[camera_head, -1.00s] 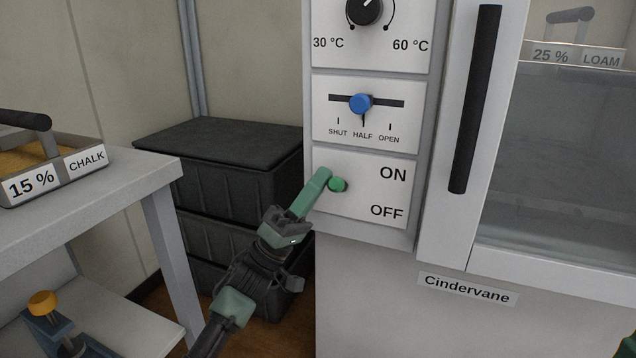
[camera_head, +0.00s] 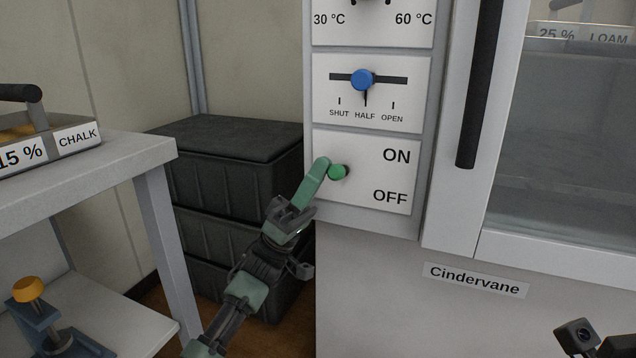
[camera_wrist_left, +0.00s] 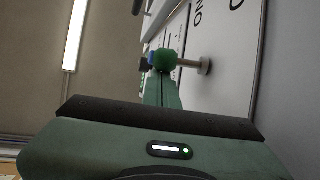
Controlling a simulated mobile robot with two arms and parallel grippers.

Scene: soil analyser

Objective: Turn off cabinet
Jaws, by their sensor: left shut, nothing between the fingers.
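The cabinet (camera_head: 370,265), labelled Cindervane, has a white ON/OFF panel (camera_head: 385,178) low on its control column. A green-tipped switch lever (camera_head: 339,171) sticks out of this panel, left of the lettering; its round green knob and metal stem show in the left wrist view (camera_wrist_left: 166,60). My left gripper (camera_head: 322,165) is shut and empty, with its fingertips right beside the green knob. I cannot tell whether they touch it. In the left wrist view the fingers (camera_wrist_left: 161,88) point at the knob. A dark part of my right arm (camera_head: 577,338) shows at the lower right; its fingers are not clear.
Above the switch is a blue slider (camera_head: 362,79) near HALF. A black door handle (camera_head: 480,85) stands right of the panels. Dark stacked crates (camera_head: 235,175) are behind my left arm. A grey table (camera_head: 100,165) with a chalk tray (camera_head: 75,141) is at the left.

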